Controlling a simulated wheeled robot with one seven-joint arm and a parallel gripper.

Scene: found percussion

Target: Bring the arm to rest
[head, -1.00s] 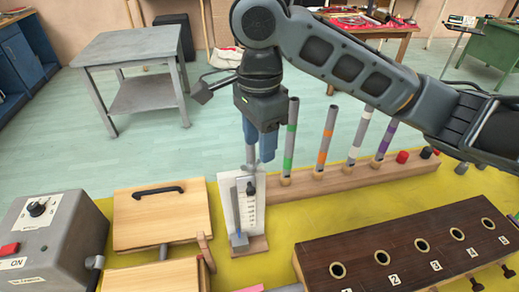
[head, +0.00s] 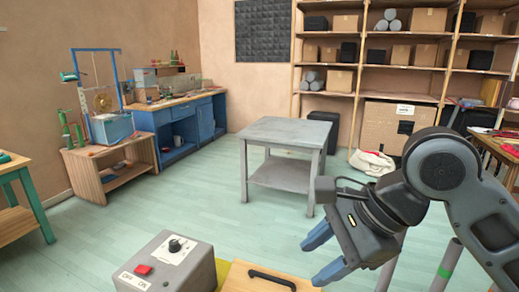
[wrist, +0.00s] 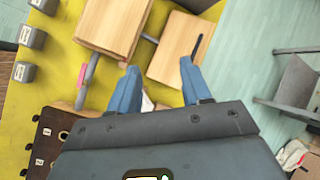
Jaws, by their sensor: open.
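My gripper (head: 313,262) is at the lower right of the head view, in front of my bent arm. Its two blue fingers are apart, with nothing between them, and point down and to the left. In the wrist view my gripper (wrist: 158,72) also shows open and empty. Past the fingers there, a wooden panel with a black handle (wrist: 172,55) lies beside another wooden panel (wrist: 112,22) on the yellow surface (wrist: 62,62). I cannot tell the exact height of the fingers above them.
A grey control box with a red button (head: 165,262) stands at the bottom of the head view. Grey tubes, one green-banded (head: 447,262), rise near my arm. A grey table (head: 285,130) stands behind on open floor.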

